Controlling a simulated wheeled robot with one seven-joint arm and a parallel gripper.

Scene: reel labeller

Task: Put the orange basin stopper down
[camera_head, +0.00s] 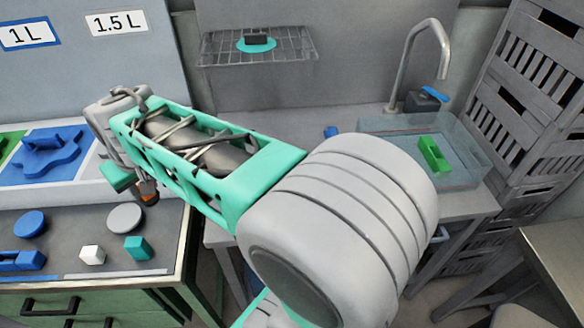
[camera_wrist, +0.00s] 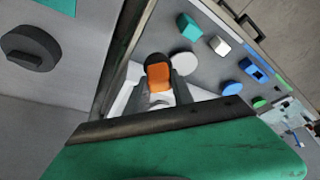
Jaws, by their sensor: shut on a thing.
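The orange basin stopper (camera_wrist: 158,76), orange with a dark rim, is between my gripper's fingers (camera_wrist: 160,92) in the wrist view. My gripper is shut on it. In the head view a small orange part of the stopper (camera_head: 149,198) shows below my gripper, near the right edge of the grey counter (camera_head: 165,235). My arm hides much of the area around it. The stopper appears held above the counter; whether it touches anything cannot be told.
On the counter are a grey disc (camera_head: 126,218), a teal block (camera_head: 138,247), a white block (camera_head: 92,255) and a blue disc (camera_head: 30,223). A basin (camera_head: 465,172) with a green block (camera_head: 433,154) stands right. A wire shelf (camera_head: 290,48) holds a teal disc.

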